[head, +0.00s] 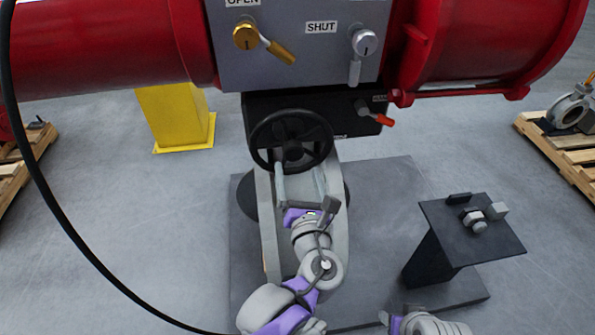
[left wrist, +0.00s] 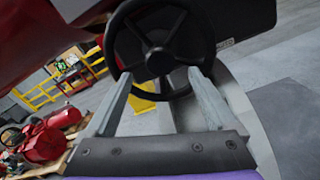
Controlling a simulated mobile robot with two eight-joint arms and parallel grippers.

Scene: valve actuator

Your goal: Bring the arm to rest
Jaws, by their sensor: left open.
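My left gripper (head: 300,184) is in the middle of the head view, just below the black handwheel (head: 316,131) of the valve actuator. Its two grey fingers are apart with nothing between them. In the left wrist view the fingers (left wrist: 155,97) point at the lower part of the handwheel (left wrist: 128,45); I cannot tell whether they touch its rim. Part of my right arm (head: 428,325) shows at the bottom edge of the head view; its gripper is not in view.
A grey panel (head: 290,62) with OPEN and SHUT levers is above the handwheel, between red cylinders. A red-tipped lever (head: 378,115) is right of the wheel. A dark stand (head: 440,224) with small metal parts is at right. A black cable (head: 50,205) hangs at left.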

